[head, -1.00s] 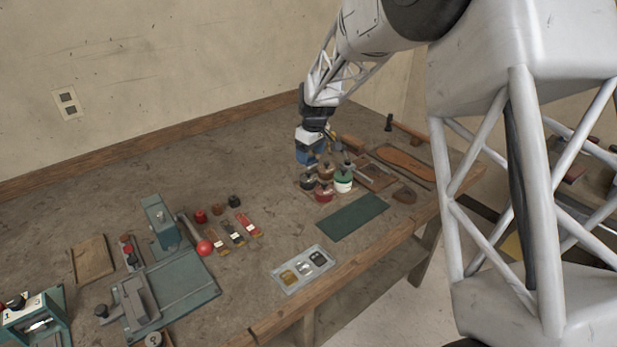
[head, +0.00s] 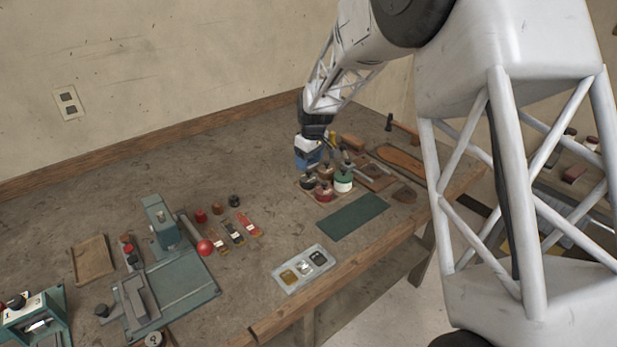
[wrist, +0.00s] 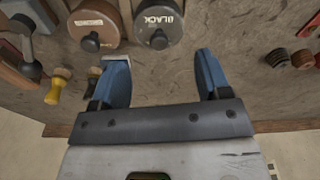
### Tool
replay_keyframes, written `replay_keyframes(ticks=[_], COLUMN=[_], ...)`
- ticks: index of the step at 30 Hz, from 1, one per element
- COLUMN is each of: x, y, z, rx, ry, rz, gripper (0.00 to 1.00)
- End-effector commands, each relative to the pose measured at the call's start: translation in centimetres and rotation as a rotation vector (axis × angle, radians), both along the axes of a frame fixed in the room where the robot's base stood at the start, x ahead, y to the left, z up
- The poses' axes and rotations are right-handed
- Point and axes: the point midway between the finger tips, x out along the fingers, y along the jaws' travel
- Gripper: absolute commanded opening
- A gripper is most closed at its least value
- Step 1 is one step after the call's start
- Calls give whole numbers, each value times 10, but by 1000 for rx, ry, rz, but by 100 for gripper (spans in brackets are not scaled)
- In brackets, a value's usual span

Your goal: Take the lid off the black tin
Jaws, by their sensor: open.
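The black tin (wrist: 158,14) is at the top of the wrist view, with "BLACK" lettered on its grey-brown top and a small dark knob (wrist: 158,39) on the lid. The lid is on. In the head view the dark tin (head: 307,182) stands at the left of a cluster of tins. My gripper (wrist: 162,68) is open and empty. Its two blue fingers point toward the tin, with the knob ahead of and between them, not touching. In the head view my gripper (head: 308,162) is just behind and above the cluster; its fingertips are hard to make out.
A brown tin (wrist: 96,20) stands close beside the black one. Wooden-handled tools (wrist: 58,84) lie near the left finger. Bare bench lies to the left of the cluster.

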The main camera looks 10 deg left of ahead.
Motion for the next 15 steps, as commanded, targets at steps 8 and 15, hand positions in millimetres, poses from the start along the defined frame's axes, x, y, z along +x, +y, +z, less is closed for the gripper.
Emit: replay_keyframes(ticks=[8, 15], x=[0, 1], y=[0, 1], z=[-7, -34], rx=[-1, 0], ry=[1, 1], rz=[0, 0], gripper=[70, 70])
